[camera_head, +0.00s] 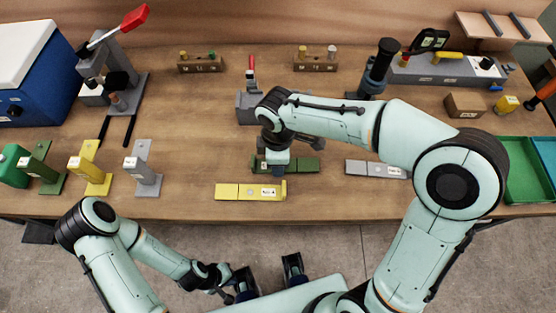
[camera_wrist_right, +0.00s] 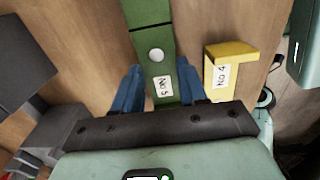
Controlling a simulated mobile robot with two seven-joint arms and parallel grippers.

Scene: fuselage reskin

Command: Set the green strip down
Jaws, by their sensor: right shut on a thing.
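The green strip (camera_head: 305,165), labelled No 5, lies level at the front of the wooden table. In the right wrist view the strip (camera_wrist_right: 152,45) runs between the two blue fingers of my right gripper (camera_wrist_right: 160,92), which is shut on it. In the head view my right gripper (camera_head: 277,170) points down over the strip's left part and hides some of it. I cannot tell whether the strip touches the table.
A yellow strip (camera_head: 235,191), No 4, lies just nearer the front edge. A grey strip (camera_head: 375,169) lies to the right. Grey, yellow and green stands are at the left. A grey fixture (camera_head: 246,108) stands behind.

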